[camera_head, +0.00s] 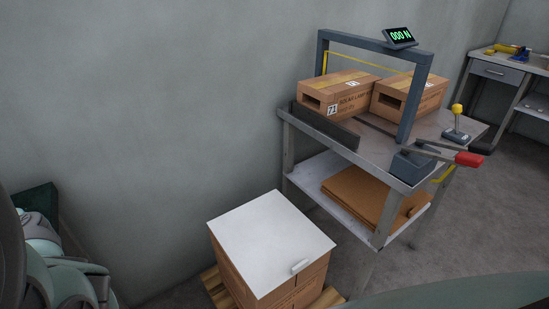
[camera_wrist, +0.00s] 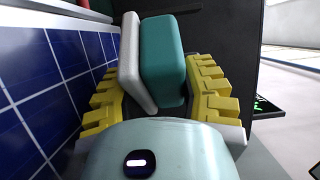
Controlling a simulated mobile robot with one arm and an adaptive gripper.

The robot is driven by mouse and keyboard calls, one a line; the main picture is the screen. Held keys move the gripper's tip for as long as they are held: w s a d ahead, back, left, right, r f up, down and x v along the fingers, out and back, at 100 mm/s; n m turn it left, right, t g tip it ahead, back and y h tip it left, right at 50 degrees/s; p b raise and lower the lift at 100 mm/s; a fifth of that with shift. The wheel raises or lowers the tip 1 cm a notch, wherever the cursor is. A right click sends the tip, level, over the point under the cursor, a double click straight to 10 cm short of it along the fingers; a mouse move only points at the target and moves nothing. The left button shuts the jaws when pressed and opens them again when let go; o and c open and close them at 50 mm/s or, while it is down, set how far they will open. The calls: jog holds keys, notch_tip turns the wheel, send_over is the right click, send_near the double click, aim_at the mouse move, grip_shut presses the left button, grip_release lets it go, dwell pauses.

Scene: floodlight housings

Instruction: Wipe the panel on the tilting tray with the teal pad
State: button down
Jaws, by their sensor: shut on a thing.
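My gripper (camera_wrist: 158,88) is in the wrist view with its yellow ribbed fingers shut on the teal pad (camera_wrist: 163,58). The pad has a pale grey layer on its left side and stands up from between the fingers. A dark blue panel (camera_wrist: 62,62) with a pale grid fills the left of the wrist view, beside the left finger. I cannot tell whether the pad touches it. The tilting tray is not clearly seen. In the head view only part of my arm shows at the lower left, and neither pad nor panel can be made out.
A metal cart (camera_head: 376,172) with cardboard boxes (camera_head: 339,98) and a grey frame (camera_head: 374,43) stands at the right. A white-topped stack of boxes (camera_head: 270,238) stands in front of it. A workbench (camera_head: 500,68) is at the far right. A dark display (camera_wrist: 267,107) is right of my gripper.

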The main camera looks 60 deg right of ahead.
jog(key=shift+w+d+f+b, duration=0.1)
jog(key=shift+w+d+b, duration=0.15)
jog(key=shift+w+b, duration=0.35)
jog(key=shift+w+d+f+b, duration=0.15)
jog(key=shift+w+b, duration=0.25)
jog(key=shift+b, duration=0.4)
jog(key=shift+w+d+r+b, duration=0.2)
jog(key=shift+w+b, duration=0.25)
jog(key=shift+b, duration=0.25)
jog(key=shift+w+d+r+b, duration=0.15)
jog(key=shift+w+b, duration=0.25)
jog(key=shift+b, duration=0.3)
